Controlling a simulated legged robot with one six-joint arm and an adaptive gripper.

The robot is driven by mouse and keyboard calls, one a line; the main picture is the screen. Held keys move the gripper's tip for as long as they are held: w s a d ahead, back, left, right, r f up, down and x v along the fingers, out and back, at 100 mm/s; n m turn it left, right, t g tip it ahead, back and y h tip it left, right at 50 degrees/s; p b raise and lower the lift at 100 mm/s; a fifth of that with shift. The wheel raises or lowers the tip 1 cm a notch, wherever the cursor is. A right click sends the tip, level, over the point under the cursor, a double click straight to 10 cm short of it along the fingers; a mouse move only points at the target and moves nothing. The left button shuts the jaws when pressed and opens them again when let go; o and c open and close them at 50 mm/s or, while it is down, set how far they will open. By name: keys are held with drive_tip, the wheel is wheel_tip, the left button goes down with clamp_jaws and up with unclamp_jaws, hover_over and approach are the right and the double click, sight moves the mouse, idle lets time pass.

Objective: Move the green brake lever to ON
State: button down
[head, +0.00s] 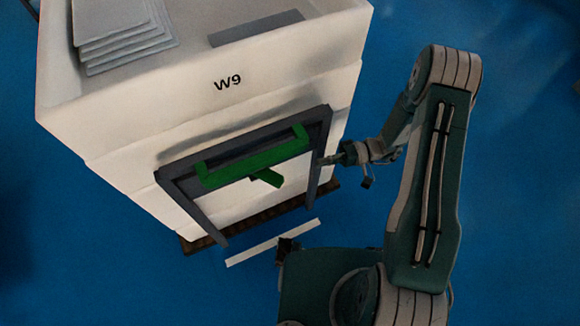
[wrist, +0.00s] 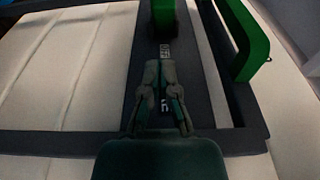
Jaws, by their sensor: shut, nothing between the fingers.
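A green bar (head: 255,160) with upturned ends spans a dark grey frame (head: 170,178) on the white W9 container. A short green lever (head: 267,178) juts out below the bar's middle. In the wrist view a green piece (wrist: 163,18), which looks like the lever, is at the top centre, beyond my fingertips. My gripper (head: 323,160) is at the frame's right post in the head view. In the wrist view my gripper (wrist: 160,64) is shut and empty, over a dark strip with white marks too small to read. I cannot tell whether it touches the strip.
The white container (head: 110,125) holds a stack of grey sheets (head: 120,30) at the top left. A green bracket (wrist: 242,40) stands right of my fingers in the wrist view. A white strip (head: 272,243) lies near the frame's foot. Blue floor (head: 520,180) is open at right.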

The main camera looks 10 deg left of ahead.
approach(267, 175)
drive_tip(key=a+f, duration=0.2)
drive_tip(key=a, duration=0.2)
drive_tip(key=shift+s+a+f, duration=0.1)
drive_tip(key=shift+s+a, duration=0.1)
drive_tip(key=shift+s, duration=0.25)
drive_tip(key=shift+d, duration=0.15)
